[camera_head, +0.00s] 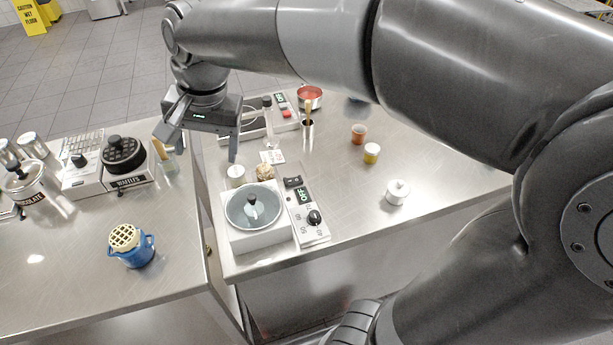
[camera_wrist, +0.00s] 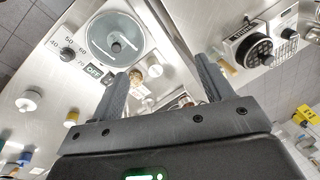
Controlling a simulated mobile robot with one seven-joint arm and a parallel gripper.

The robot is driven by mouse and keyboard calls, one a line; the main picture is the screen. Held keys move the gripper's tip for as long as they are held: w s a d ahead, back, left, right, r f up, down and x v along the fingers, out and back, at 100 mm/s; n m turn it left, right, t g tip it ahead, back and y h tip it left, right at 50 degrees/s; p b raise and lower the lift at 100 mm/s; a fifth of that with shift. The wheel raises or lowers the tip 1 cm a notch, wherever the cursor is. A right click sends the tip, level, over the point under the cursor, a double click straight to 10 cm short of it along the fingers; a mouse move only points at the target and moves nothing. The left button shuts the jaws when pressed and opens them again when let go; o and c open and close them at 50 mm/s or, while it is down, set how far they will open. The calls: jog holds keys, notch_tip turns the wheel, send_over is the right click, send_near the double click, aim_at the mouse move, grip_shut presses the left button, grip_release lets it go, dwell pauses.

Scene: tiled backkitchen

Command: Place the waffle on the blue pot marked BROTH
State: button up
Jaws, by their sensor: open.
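The waffle (camera_head: 124,236) is round and pale yellow with a grid pattern. It lies on top of the small blue pot (camera_head: 133,255), over its mouth, on the left counter in the head view. It looks slightly tilted; I cannot tell how squarely it sits. No BROTH lettering is readable on the pot. My gripper (camera_head: 199,145) is open and empty, above and behind the pot, over the gap between the counters. Its two fingers also show apart in the wrist view (camera_wrist: 160,72), where neither waffle nor pot is seen.
A waffle maker (camera_head: 125,158) and a chocolate canister (camera_head: 32,184) stand on the left counter. A hotplate with a lidded grey pan (camera_head: 240,222) stands on the right counter, with small jars behind it. A white lidded pot (camera_head: 397,192) stands further right. The left counter's front is clear.

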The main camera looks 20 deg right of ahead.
jog(key=s+d+f+n+t+h, duration=0.1)
jog(key=s+d+n+t, duration=0.1)
jog(key=s+d, duration=0.3)
jog(key=s+d+f+n+t+h, duration=0.1)
jog(key=s+d+f+n+t, duration=0.1)
jog(key=s+d, duration=0.4)
jog(key=d, duration=0.5)
jog(key=shift+d, duration=0.3)
jog(key=shift+f, duration=0.1)
